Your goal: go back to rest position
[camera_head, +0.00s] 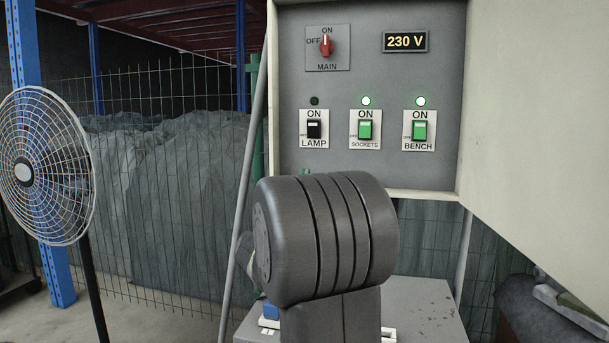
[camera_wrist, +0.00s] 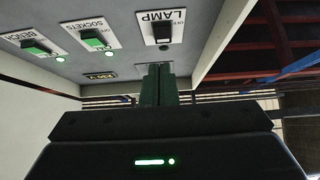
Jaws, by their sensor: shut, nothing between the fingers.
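My gripper (camera_wrist: 158,68) is shut and empty in the wrist view. Its two dark green fingers lie together and point toward the grey switch panel (camera_wrist: 120,18), apart from the switches. In the head view my dark arm hides most of the gripper. The panel (camera_head: 370,78) also shows in the head view. It has a red main knob (camera_head: 326,45), a black lamp switch (camera_head: 314,130) with a dark light above it, and green sockets (camera_head: 365,130) and bench (camera_head: 419,131) switches with lit lights. The display (camera_head: 405,42) reads 230 V.
An open cabinet door (camera_head: 540,110) fills the upper right. A grey box-like surface (camera_head: 425,305) stands below the panel, behind my arm. A fan (camera_head: 45,165) stands at the left, before a wire fence (camera_head: 185,180). Floor shows between the fan and my arm.

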